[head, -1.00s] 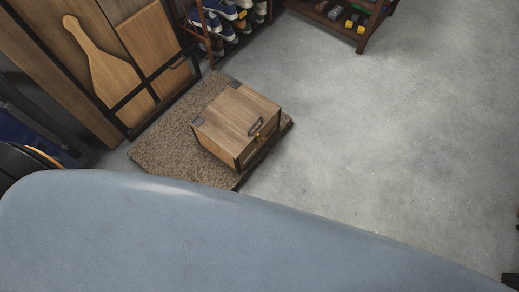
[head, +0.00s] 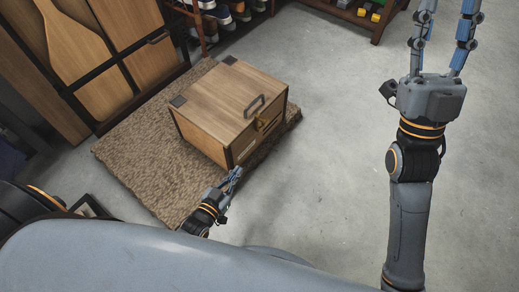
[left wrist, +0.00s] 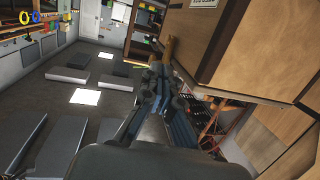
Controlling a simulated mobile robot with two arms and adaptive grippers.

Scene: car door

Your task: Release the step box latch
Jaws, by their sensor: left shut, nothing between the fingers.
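The step box (head: 212,105) is a wooden box with a hinged-looking lid, dark corner pieces and a dark handle (head: 254,106) on top. Its brass-coloured latch (head: 268,122) is at the front edge, by the handle. My left gripper (head: 236,172) is shut and empty, low and in front of the box, apart from the latch in the head view. In the left wrist view the box (left wrist: 255,45) fills the upper right, and a brass piece, probably the latch (left wrist: 168,47), shows just beyond the fingertips; contact is unclear. My right gripper (head: 446,20) is open and empty, far right.
The box stands on a brown mat (head: 135,160) on the concrete floor. A wooden panelled cabinet (head: 100,50) is at the upper left. Shoe racks (head: 372,22) stand at the back. The floor (head: 335,110) right of the box is clear.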

